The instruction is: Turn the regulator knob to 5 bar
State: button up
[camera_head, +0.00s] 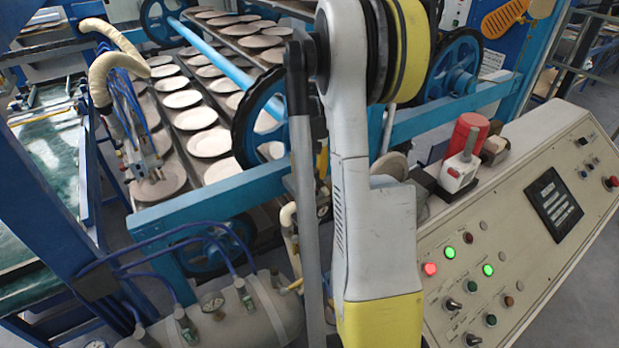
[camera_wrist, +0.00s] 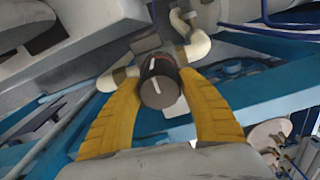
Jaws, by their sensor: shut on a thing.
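A white elbow pipe (camera_wrist: 192,45) joins the regulator behind the knob. In the head view, my arm covers the knob and my gripper.
A control panel (camera_head: 530,240) with lit buttons stands at the right. A tank (camera_head: 240,318) with blue hoses lies at the lower left. Racks of plates (camera_head: 210,142) and a blue frame (camera_head: 230,190) are behind. A red cylinder (camera_head: 466,138) stands above the panel.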

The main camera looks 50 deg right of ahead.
aim_at(309, 170)
dwell(0.3)
jog(key=o, duration=1.2)
jog(key=shift+r, duration=0.1)
notch_tip(309, 170, up, 12)
jog(key=shift+f, duration=0.1)
